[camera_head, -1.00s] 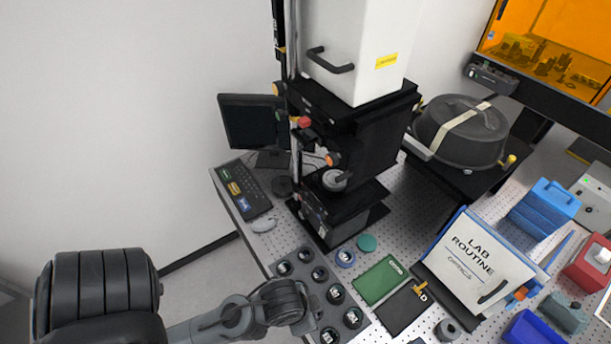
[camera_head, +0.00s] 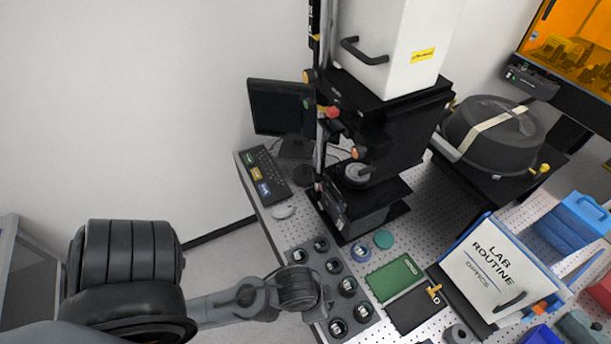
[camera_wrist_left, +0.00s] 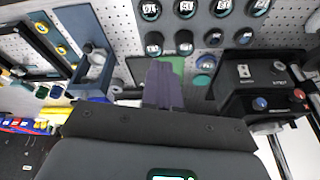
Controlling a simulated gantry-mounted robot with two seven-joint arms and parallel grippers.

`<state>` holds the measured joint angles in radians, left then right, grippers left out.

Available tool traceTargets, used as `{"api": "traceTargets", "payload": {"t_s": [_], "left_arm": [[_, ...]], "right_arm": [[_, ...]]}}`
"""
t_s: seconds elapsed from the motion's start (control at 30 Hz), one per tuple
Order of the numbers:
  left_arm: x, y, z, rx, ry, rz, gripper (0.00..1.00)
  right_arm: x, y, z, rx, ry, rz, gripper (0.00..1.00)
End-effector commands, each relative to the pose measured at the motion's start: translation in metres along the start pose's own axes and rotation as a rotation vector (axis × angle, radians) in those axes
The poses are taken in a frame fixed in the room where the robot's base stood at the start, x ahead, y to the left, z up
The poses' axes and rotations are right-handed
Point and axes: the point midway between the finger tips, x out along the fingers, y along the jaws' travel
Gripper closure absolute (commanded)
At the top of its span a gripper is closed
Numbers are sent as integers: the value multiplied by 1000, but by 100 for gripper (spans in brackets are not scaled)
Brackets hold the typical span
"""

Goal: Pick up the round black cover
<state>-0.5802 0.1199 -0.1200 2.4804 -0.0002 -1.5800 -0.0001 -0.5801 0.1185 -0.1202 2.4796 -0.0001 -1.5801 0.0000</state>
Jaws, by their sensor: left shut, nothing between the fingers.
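A small round black disc (camera_head: 303,175) lies on the table beside the keyboard, below the monitor. A much larger round black domed lid (camera_head: 495,130) with a pale strap sits at the right; I cannot tell which one is the cover. My left arm comes in from the left and ends over the edge of the dark tray of round pieces. In the left wrist view my left gripper (camera_wrist_left: 163,75) is shut and empty, its fingers in front of the green book (camera_wrist_left: 179,66). It is apart from both black round things. My right gripper is not in view.
The dark tray (camera_head: 318,262) holds several round pieces at the table's front edge. The tall instrument (camera_head: 385,130) stands mid-table. A teal disc (camera_head: 384,240), a blue ring (camera_head: 361,252) and a Lab Routine board (camera_head: 485,262) stand to its front right.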

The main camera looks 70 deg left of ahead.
Motion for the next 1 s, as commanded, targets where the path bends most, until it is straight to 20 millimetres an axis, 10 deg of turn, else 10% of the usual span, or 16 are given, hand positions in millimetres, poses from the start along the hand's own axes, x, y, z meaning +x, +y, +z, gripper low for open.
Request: {"api": "traceTargets", "payload": {"t_s": [0.43, 0.83, 1.0], "left_arm": [[0, 0, 0, 0, 0, 0, 100], [0, 0, 0, 0, 0, 0, 41], [0, 0, 0, 0, 0, 0, 41]], "right_arm": [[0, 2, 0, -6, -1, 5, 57], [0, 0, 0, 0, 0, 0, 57], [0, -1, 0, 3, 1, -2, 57]]}}
